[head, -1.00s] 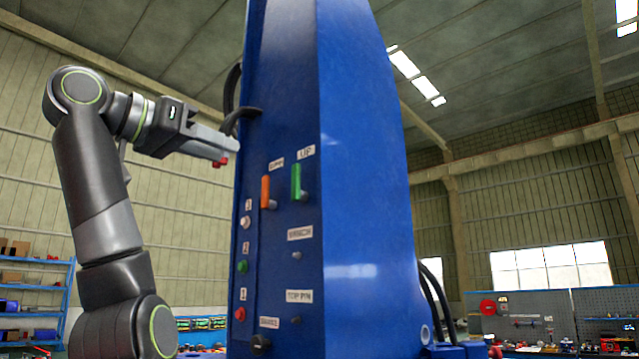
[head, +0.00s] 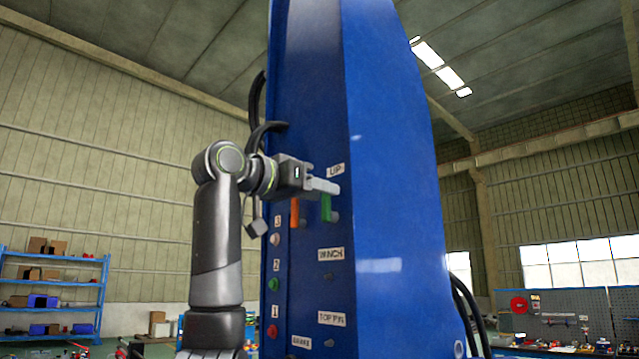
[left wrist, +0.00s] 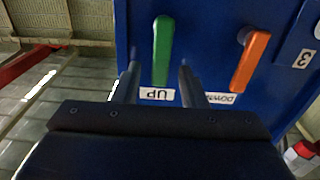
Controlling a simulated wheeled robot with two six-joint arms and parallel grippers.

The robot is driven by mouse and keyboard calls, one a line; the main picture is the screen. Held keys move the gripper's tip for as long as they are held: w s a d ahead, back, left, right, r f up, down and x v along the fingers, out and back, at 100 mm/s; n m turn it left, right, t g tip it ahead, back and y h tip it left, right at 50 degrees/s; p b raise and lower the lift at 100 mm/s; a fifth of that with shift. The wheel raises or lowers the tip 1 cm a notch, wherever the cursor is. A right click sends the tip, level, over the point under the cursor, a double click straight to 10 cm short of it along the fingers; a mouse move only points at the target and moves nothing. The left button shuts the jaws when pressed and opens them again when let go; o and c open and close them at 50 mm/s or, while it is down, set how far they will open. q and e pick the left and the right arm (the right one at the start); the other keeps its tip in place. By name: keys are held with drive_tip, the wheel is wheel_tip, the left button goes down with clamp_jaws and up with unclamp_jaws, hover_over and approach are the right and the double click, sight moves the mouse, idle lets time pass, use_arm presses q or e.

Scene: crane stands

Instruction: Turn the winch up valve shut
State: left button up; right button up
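The winch up valve has a green handle (head: 326,210) under the UP label on the blue crane stand (head: 395,150). The handle hangs straight down in the head view. The left wrist view shows the green handle (left wrist: 162,50) upside down, between the two finger lines. My left gripper (head: 333,187) is in front of the panel at the handle's upper part. Its fingers are apart, one on each side of the handle, with no clear contact. The gripper partly covers the top of the handle. My right gripper is not in view.
The orange handle (head: 295,212) of the DOWN valve sits close beside the green one. It also shows in the left wrist view (left wrist: 249,62). Several buttons run down the panel's left edge, including a red one (head: 272,331). A black hose (head: 266,132) bends near my arm.

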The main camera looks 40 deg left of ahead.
use_arm(q)
drive_tip(key=shift+w, duration=0.5)
drive_tip(key=shift+c, duration=0.2)
drive_tip(key=shift+s, duration=0.1)
clamp_jaws()
